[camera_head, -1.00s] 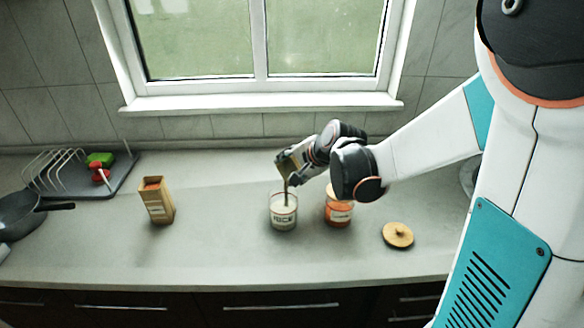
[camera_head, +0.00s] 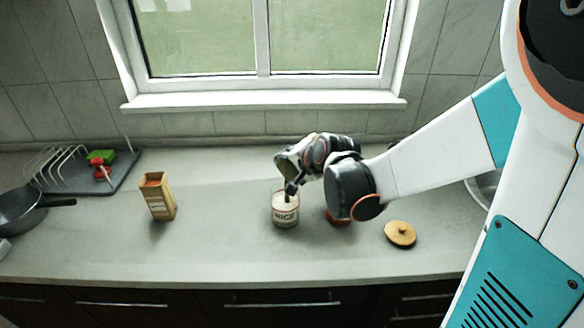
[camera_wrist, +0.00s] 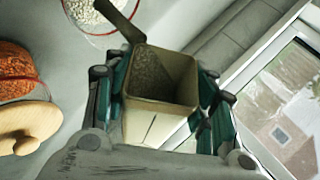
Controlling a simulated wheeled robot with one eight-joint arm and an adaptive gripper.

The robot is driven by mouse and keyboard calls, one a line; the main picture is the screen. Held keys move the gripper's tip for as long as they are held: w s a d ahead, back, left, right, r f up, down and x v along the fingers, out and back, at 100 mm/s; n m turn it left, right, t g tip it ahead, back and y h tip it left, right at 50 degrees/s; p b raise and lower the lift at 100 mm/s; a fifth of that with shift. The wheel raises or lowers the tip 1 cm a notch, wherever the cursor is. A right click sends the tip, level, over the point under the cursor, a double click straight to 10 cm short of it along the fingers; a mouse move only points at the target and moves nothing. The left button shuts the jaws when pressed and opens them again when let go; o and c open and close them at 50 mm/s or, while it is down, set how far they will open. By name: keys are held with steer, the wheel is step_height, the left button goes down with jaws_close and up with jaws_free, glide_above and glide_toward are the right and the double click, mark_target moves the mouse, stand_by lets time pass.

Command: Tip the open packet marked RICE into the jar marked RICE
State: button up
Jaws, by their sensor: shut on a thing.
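The glass jar marked RICE (camera_head: 285,213) stands upright and open on the counter. Pale grains (camera_wrist: 88,13) show inside it in the wrist view. My gripper (camera_wrist: 160,100) is shut on an open, tan packet (camera_wrist: 150,125), with fingers on both sides. Greyish grains show inside the packet's square mouth. One flap of the packet reaches toward the jar. In the head view the packet (camera_head: 285,163) is held tilted just above the jar. Its marking is not visible, and I cannot tell whether grains are falling.
A jar of orange contents (camera_wrist: 15,70) stands beside the RICE jar, mostly hidden by my arm in the head view. A wooden lid (camera_head: 400,233) lies to the right. Another open packet (camera_head: 158,197) stands left. A rack tray (camera_head: 75,180) and pan (camera_head: 18,212) are far left.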

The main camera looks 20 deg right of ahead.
steer(key=shift+s+a+r+n+t+h+b, duration=0.1)
steer(key=shift+s+a+n+t+h+b, duration=0.1)
steer(key=shift+n+t+h+b, duration=0.15)
steer(key=shift+w+r, duration=0.1)
stand_by(0.5)
steer(key=shift+d+r+p, duration=0.1)
steer(key=shift+r+p, duration=0.1)
steer(key=shift+p, duration=0.3)
steer(key=shift+r+m+g+y+p, duration=0.3)
steer(key=shift+m+g+y+p, duration=0.35)
steer(key=shift+g+y, duration=0.15)
steer(key=shift+r+g+y, duration=0.1)
steer(key=shift+g+y, duration=0.25)
steer(key=shift+g, duration=0.1)
steer(key=shift+m+y, duration=0.3)
steer(key=shift+m, duration=0.1)
steer(key=shift+g, duration=0.3)
